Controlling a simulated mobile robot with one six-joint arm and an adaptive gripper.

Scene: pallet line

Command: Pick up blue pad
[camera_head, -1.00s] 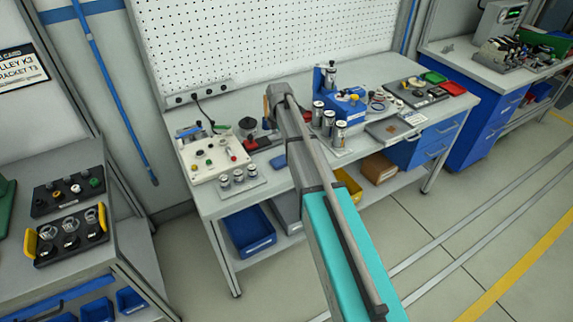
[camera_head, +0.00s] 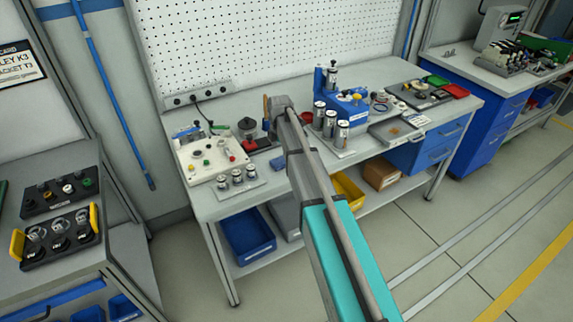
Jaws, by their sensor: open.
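A small flat blue piece (camera_head: 279,162), which looks like the blue pad, lies on the workbench (camera_head: 212,208) near its front edge. It is just left of my arm in the picture, and my arm may cover part of it. My arm reaches forward over the bench from the lower middle. My gripper is not visible; the far end of the arm hides whatever lies beyond it.
A white control box (camera_head: 212,160) and several small cylinders (camera_head: 237,178) stand left of the blue piece. A blue fixture (camera_head: 350,108), grey tray (camera_head: 397,132), green pad (camera_head: 436,79) and red pad (camera_head: 455,91) are to the right. A cart (camera_head: 135,262) stands at left.

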